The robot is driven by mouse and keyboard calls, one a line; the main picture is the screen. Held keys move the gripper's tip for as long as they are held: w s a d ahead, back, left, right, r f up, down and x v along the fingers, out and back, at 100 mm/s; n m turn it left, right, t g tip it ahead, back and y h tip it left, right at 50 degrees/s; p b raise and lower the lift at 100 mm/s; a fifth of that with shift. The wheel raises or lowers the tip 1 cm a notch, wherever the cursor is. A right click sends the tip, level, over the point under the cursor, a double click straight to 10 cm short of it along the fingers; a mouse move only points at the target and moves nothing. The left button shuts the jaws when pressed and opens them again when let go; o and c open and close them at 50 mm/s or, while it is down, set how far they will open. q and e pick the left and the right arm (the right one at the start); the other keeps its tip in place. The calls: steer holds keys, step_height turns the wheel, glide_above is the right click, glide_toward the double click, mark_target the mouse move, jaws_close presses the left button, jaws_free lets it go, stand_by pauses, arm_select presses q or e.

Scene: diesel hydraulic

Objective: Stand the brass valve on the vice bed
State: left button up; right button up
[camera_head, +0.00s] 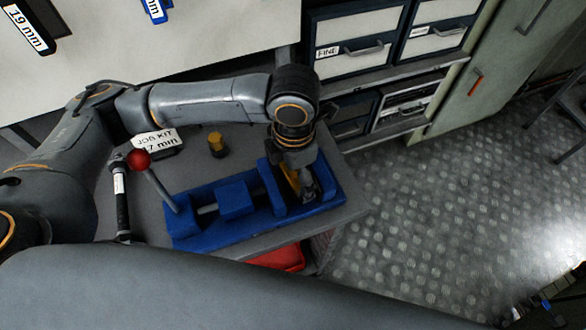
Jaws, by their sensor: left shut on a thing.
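The blue vice (237,197) lies along the workbench, with its bed and jaws running from lower left to right. My left gripper (306,192) points down at the right end of the vice. It is shut on a brass-coloured piece (289,181), which appears to be the brass valve and is mostly hidden by the gripper. I cannot tell whether this piece touches the vice bed. A separate yellow-brass fitting with a dark base (216,144) stands on the bench behind the vice. My right gripper is not in view.
The vice's lever has a red ball (138,160) on its end. A black-handled tool (122,200) lies at the left. A "JOB KIT 17 mm" label (155,140) stands behind. A red bin (279,258) sits below the bench edge. Drawers (357,42) stand behind; the floor at right is open.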

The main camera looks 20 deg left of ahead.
arm_select(q)
steer(key=shift+f, duration=0.2)
stand_by(0.5)
steer(key=o, duration=1.2)
steer(key=shift+o, duration=1)
steer(key=shift+r, duration=0.1)
steer(key=shift+r+p, duration=0.95)
steer(key=shift+p, duration=0.1)
steer(key=shift+r+p, duration=1.45)
steer(key=shift+p, duration=0.05)
